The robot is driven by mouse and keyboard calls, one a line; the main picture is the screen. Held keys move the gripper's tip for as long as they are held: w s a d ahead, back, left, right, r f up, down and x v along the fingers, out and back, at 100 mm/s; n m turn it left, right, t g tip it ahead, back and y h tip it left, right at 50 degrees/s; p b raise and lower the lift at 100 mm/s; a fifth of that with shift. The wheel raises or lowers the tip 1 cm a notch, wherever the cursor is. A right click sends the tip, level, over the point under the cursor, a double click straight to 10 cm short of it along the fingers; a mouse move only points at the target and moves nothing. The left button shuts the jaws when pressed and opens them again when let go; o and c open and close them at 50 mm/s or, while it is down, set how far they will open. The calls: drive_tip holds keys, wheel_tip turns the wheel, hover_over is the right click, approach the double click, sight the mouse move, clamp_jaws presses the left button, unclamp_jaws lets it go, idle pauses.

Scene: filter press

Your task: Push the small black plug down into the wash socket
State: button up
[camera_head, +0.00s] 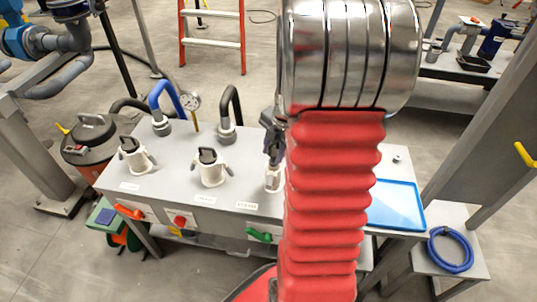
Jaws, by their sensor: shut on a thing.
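My gripper (273,142) is at the left edge of my red arm, pointing down above the third white socket (273,181) on the grey bench. It is shut on a small dark thing, most likely the small black plug, which blends with the dark fingers. The socket is partly hidden behind my arm. I cannot tell whether the plug is inside it or just above its mouth. Two like white sockets stand to the left, the middle one (212,174) and the left one (136,161), each with a black top. The labels are too small to read.
A blue hose (165,91), a black hose (232,100) and a gauge (190,101) rise behind the sockets. A blue tray (396,206) lies at the bench's right. Orange (130,211) and green (259,235) valve handles and a red button (180,221) are on the front.

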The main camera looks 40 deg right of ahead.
drive_tip(key=shift+s+x, duration=0.2)
drive_tip(key=shift+x, duration=0.6)
drive_tip(key=shift+s+x, duration=0.15)
drive_tip(key=shift+x, duration=0.65)
idle(0.3)
drive_tip(key=shift+f, duration=0.1)
drive_tip(key=o, duration=1.1)
drive_tip(key=shift+o, duration=0.2)
drive_tip(key=v, duration=1.4)
drive_tip(key=shift+w+a, duration=0.1)
